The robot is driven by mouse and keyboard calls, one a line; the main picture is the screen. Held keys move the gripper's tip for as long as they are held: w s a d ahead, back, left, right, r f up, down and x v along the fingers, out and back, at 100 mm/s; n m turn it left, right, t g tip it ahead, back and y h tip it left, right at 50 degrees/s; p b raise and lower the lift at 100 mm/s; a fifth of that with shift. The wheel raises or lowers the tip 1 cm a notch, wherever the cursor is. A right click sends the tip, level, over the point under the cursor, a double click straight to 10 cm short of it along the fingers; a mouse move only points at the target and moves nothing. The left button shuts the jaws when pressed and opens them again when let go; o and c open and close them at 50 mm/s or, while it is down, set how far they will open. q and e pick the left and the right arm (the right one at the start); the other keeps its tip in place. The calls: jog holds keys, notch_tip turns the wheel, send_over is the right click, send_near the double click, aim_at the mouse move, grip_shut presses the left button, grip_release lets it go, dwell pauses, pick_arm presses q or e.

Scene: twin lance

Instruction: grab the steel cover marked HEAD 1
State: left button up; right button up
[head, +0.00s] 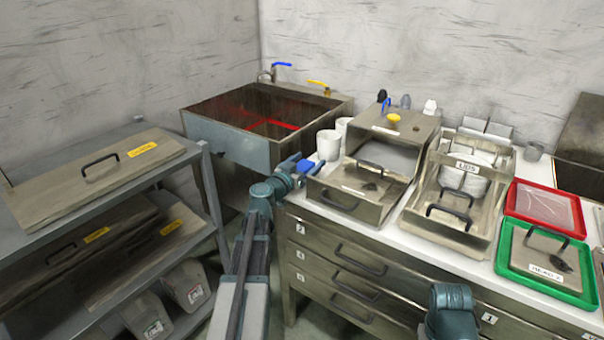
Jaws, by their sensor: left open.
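A steel cover (530,247) with a black handle lies in the green tray (508,277) at the right of the counter. Its label begins with HEAD; the number is too small to read surely. I cannot pick out a label that clearly reads HEAD 1. My left gripper (303,166) is open at the counter's left end, beside the steel box (341,198) and far from the green tray. Its fingers are small and partly hidden by the arm. My right arm shows only at the bottom edge; its gripper is out of view.
A red tray (513,207) lies behind the green one. A steel bin marked LIDS (444,234) stands left of them. White cups (328,145) stand near my left gripper. A sink (195,127) is behind, and a shelf with steel covers (150,177) is at left.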

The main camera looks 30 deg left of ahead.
pick_arm(q)
jog(key=c, duration=1.5)
